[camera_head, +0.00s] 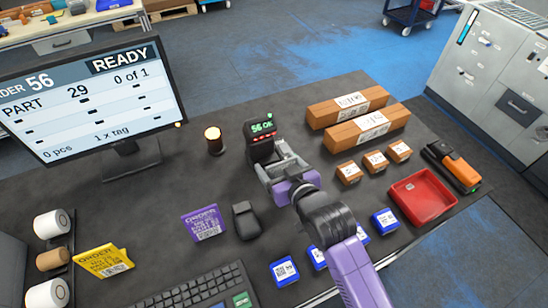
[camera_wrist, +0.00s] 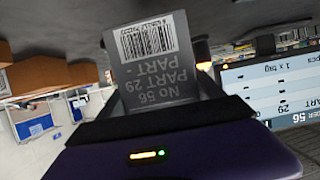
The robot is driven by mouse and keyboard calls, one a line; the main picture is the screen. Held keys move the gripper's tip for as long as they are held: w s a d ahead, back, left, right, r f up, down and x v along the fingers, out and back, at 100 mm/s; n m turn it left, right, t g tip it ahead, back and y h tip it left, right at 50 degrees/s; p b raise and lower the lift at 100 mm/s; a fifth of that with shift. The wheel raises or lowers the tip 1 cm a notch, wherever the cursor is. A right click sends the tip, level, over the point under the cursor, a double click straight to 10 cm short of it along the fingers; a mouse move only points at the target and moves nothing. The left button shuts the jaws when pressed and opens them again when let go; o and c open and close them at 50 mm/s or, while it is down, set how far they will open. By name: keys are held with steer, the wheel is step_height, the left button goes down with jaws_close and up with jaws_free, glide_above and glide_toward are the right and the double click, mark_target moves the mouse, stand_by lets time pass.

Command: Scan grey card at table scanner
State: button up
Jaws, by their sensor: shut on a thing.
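My gripper (camera_head: 277,165) is shut on the grey card (camera_wrist: 150,60). In the wrist view the card stands between the fingers, with a barcode and upside-down print reading No 56 and PART 29. In the head view the card is hard to make out among the grey fingers. The table scanner (camera_head: 259,143), a dark upright unit with a lit display reading 56 OK, stands just beyond my fingertips. I cannot tell whether card and scanner touch. The monitor (camera_head: 90,100) reads READY, PART 29, 0 of 1; part of it also shows in the wrist view (camera_wrist: 275,95).
Long cardboard boxes (camera_head: 368,130), small brown boxes (camera_head: 348,173), a red tray (camera_head: 422,197) and an orange-black device (camera_head: 452,167) lie to the right. A purple card (camera_head: 204,224), black mouse (camera_head: 246,220) and yellow card (camera_head: 103,262) lie left.

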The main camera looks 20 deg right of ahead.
steer(key=s+r+p, duration=0.2)
steer(key=s+r, duration=0.6)
steer(key=s, duration=0.2)
steer(key=shift+s, duration=0.25)
